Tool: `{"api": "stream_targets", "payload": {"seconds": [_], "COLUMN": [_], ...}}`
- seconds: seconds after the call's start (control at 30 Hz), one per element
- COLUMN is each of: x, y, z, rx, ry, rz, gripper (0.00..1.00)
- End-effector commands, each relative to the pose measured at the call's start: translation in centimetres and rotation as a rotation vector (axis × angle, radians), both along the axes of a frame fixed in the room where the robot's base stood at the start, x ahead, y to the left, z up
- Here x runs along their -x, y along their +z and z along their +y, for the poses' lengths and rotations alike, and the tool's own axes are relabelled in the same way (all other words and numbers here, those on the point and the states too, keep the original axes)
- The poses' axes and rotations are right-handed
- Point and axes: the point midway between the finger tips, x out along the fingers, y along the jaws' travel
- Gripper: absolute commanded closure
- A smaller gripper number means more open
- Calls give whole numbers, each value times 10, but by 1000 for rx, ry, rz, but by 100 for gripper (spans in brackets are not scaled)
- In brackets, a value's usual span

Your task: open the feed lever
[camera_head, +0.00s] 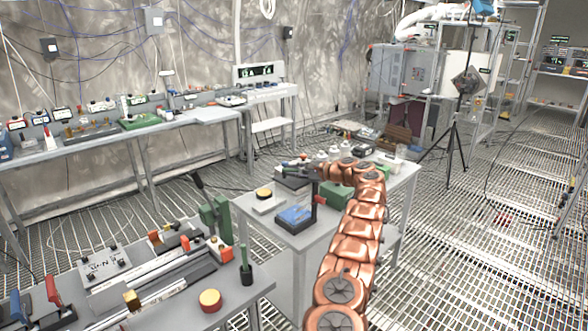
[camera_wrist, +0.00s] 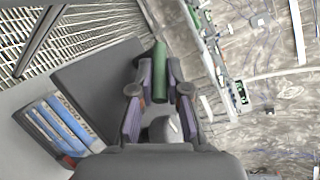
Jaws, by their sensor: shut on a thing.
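The feed lever's green grip (camera_wrist: 160,72) shows in the wrist view between the two fingers of my gripper (camera_wrist: 158,90). It stands beside a dark grey box (camera_wrist: 98,78). My gripper is shut on the grip, one finger on each side. In the head view my gripper (camera_head: 308,172) is small and dark, over the back left part of the small grey table (camera_head: 300,238). The lever's lower part is hidden by my gripper in the wrist view, and the lever is hard to make out in the head view.
A blue-topped device (camera_head: 295,216) stands near the table's front, with a dark upright post close by. A yellow-topped button box (camera_head: 265,195) is at its left. A green box (camera_head: 337,192) sits beside my arm. A front bench (camera_head: 150,290) carries a green lever device (camera_head: 216,218).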

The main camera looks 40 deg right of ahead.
Motion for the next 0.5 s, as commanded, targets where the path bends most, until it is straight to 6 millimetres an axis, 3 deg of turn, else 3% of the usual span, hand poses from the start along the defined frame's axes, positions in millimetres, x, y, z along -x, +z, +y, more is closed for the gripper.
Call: {"api": "stream_targets", "payload": {"seconds": [0.43,0.47,0.5], "x": [0,0,0], "y": [-3,-3,-3], "z": [1,1,1], "rx": [-1,-1,-1], "ry": [5,5,5], "rz": [4,4,4], "gripper": [100,83,79]}}
